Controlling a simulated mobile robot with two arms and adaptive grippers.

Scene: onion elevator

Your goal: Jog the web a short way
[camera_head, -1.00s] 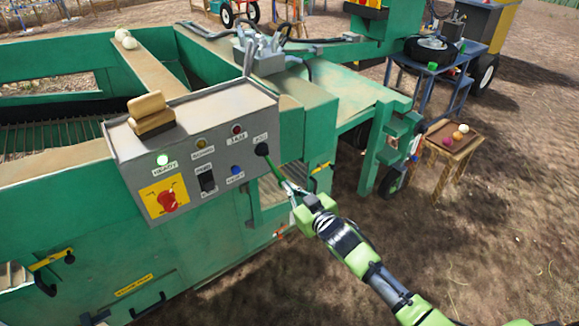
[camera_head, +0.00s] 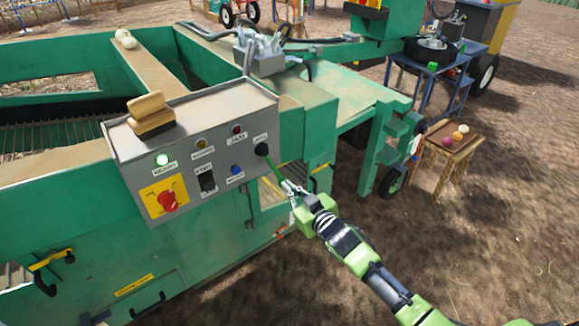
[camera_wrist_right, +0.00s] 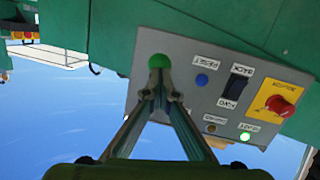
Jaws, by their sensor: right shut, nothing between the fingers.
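The grey control box (camera_head: 185,145) sits on the green machine. The jog button (camera_head: 262,149), under a JOG label at the box's right end, looks dark in the head view. In the wrist view it is a green round button (camera_wrist_right: 158,61). My right gripper (camera_head: 279,176) is shut and empty, its fingers pointing up at this button. In the wrist view the closed fingertips (camera_wrist_right: 166,88) overlap the button's lower edge; I cannot tell whether they touch it. The web (camera_head: 60,135), a bed of dark bars, shows at left inside the frame. My left gripper is out of view.
Beside the jog button are a blue reset button (camera_head: 236,170), a black rocker switch (camera_head: 207,182) and a red rotary switch (camera_head: 168,200). The ready lamp (camera_head: 162,160) glows green. A brush-like block (camera_head: 150,115) lies on the box. Open dirt lies at right.

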